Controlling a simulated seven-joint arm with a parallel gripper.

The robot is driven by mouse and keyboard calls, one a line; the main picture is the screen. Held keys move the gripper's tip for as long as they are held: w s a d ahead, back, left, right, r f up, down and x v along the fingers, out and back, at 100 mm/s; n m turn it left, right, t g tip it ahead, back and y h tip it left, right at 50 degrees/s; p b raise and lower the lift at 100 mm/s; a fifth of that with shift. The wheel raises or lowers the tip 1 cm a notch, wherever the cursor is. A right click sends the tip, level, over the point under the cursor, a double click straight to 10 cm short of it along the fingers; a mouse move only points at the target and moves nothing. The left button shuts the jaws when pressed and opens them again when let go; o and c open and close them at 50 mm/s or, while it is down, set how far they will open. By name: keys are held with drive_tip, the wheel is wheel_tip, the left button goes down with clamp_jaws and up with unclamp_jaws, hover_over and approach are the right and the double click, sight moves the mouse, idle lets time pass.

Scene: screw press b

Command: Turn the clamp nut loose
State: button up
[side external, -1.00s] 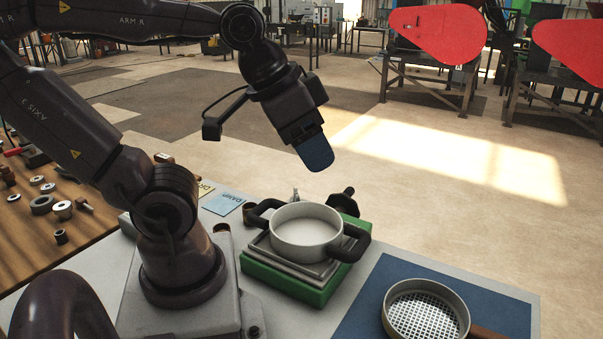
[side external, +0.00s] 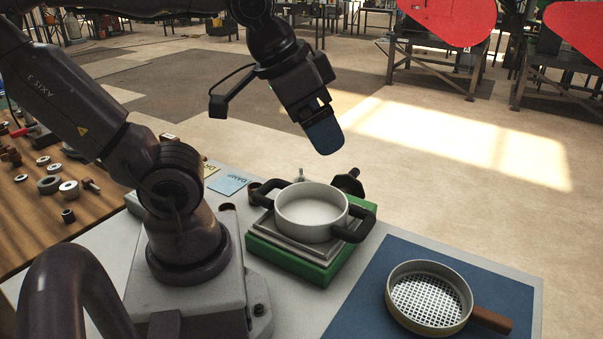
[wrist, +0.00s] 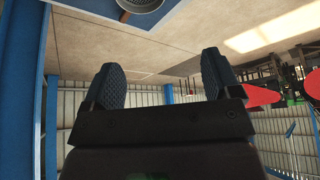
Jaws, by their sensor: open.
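A black knob (side external: 349,182), which may be the clamp nut, stands at the back right corner of the green base (side external: 289,263). Its far side and thread are hidden. A white round pan (side external: 311,213) with two dark handles sits on a grey plate on the base. A small metal stud (side external: 301,174) shows behind the pan. My gripper (side external: 324,143) hangs in the air above the pan and knob, tilted downward, touching nothing. In the wrist view my gripper (wrist: 163,76) has its two dark ribbed fingers wide apart with nothing between them.
A sieve (side external: 428,297) with a wooden handle lies on a blue mat (side external: 365,310) at right. Blue and yellow cards (side external: 230,185) lie left of the pan. Nuts and washers (side external: 69,189) lie on the wooden bench at left. The air around my gripper is clear.

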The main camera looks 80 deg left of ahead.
drive_tip(key=w+a+f+n+g, duration=0.2)
drive_tip(key=w+a+f+n, duration=0.1)
drive_tip(key=a, duration=0.4)
drive_tip(key=m+g, duration=0.3)
drive_tip(key=m, duration=0.1)
hover_over(301, 171)
wheel_tip(301, 171, down, 12)
wheel_tip(301, 171, down, 12)
drive_tip(key=shift+f, duration=0.1)
drive_tip(key=c, duration=0.9)
